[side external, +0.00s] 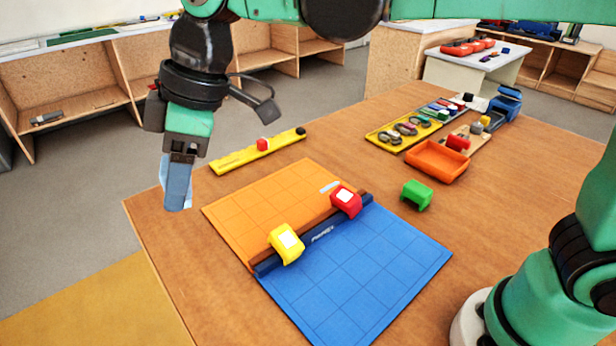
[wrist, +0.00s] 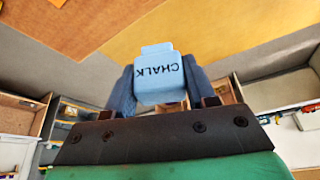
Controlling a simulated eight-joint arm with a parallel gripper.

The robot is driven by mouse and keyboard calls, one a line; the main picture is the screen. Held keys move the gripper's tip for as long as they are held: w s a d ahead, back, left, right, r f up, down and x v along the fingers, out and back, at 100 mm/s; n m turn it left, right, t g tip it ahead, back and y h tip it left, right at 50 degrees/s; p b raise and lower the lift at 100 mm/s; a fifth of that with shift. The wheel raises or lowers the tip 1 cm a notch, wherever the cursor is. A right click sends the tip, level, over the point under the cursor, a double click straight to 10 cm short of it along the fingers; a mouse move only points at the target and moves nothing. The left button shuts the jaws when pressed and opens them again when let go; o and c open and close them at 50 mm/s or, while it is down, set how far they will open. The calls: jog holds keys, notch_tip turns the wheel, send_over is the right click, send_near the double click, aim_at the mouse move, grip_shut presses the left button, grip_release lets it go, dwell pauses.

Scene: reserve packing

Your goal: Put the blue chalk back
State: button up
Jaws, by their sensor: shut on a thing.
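The blue chalk is a light blue block with the word CHALK on it, seen in the wrist view (wrist: 161,76). It sits between the two dark blue fingers of my gripper (wrist: 161,88), which is shut on it. In the side view my gripper (side external: 176,190) points down off the left edge of the table, left of the orange gridded board. There a finger hides most of the chalk. I cannot tell from the pictures which place on the table belongs to the chalk.
On the wooden table (side external: 480,210) lie an orange board (side external: 260,200) and a blue board (side external: 365,255), with yellow (side external: 286,245) and red (side external: 346,202) blocks along their seam. A yellow strip (side external: 235,158), green block (side external: 416,196), orange tray (side external: 436,161) and yellow tray (side external: 378,137) stand behind.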

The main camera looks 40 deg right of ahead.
aim_at(211, 299)
notch_tip(211, 299, down, 19)
dwell(0.4)
jog(key=shift+f, duration=0.1)
jog(key=o, duration=1.1)
jog(key=v, duration=1.2)
jog(key=s+d+m+t+h, duration=0.1)
jog(key=d+m+t, duration=0.1)
jog(key=d+m, duration=0.2)
jog(key=s+d+r+m+t+h, duration=0.1)
jog(key=s+d+m, duration=0.1)
jog(key=d+m, duration=0.3)
jog(key=s+d+m+t+h, duration=0.1)
jog(key=d+m, duration=0.3)
jog(key=d, duration=0.6)
jog(key=shift+s+d+r+m+t+h, duration=0.3)
jog(key=shift+t+h, duration=0.2)
jog(key=shift+t, duration=0.3)
jog(key=shift+a, duration=0.1)
